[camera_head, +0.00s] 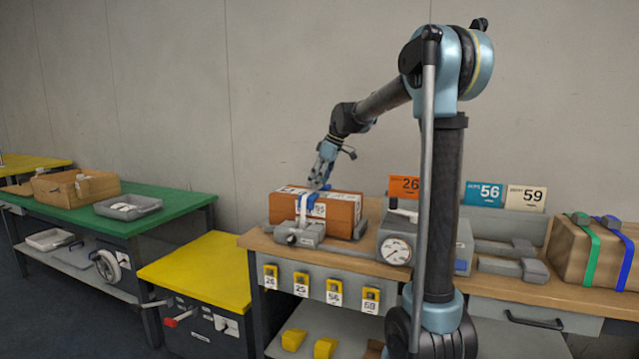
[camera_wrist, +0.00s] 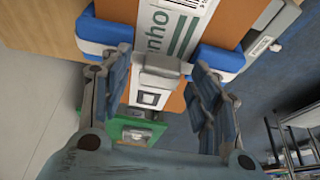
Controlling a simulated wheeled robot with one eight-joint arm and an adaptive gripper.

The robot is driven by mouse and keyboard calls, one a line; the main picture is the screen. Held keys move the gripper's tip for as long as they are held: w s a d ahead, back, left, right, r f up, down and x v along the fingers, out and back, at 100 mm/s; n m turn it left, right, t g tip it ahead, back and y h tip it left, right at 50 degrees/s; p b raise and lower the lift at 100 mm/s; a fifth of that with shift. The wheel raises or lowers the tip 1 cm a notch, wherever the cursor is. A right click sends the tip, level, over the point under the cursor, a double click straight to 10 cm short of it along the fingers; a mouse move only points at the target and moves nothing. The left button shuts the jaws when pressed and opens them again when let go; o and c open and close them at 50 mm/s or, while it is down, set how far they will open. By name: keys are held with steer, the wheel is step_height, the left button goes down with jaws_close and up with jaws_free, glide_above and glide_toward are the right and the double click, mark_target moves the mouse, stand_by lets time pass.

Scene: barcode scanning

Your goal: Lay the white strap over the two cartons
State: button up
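An orange-brown carton (camera_head: 345,215) with white labels stands on the wooden bench below my gripper (camera_head: 320,185). A narrow white strip (camera_head: 303,210), possibly the white strap, runs down the carton near its left end, with blue parts beside it. In the wrist view the carton (camera_wrist: 230,20) bears a label, with blue pieces (camera_wrist: 102,35) on both sides. My gripper (camera_wrist: 160,62) has its fingers apart, with a grey-white block (camera_wrist: 158,68) showing between them; I cannot tell whether they touch it. A second carton (camera_head: 572,250) at right has green and blue straps.
A grey clamp-like device (camera_head: 300,234) sits in front of the carton. A grey unit with a dial (camera_head: 397,250) stands beside it. Numbered cards (camera_head: 484,193) stand at the bench back. A green table (camera_head: 175,203) and yellow-topped cabinet (camera_head: 200,270) are to the left.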

steer(key=v, duration=1.1)
steer(key=shift+r, duration=0.4)
steer(key=shift+d, duration=0.15)
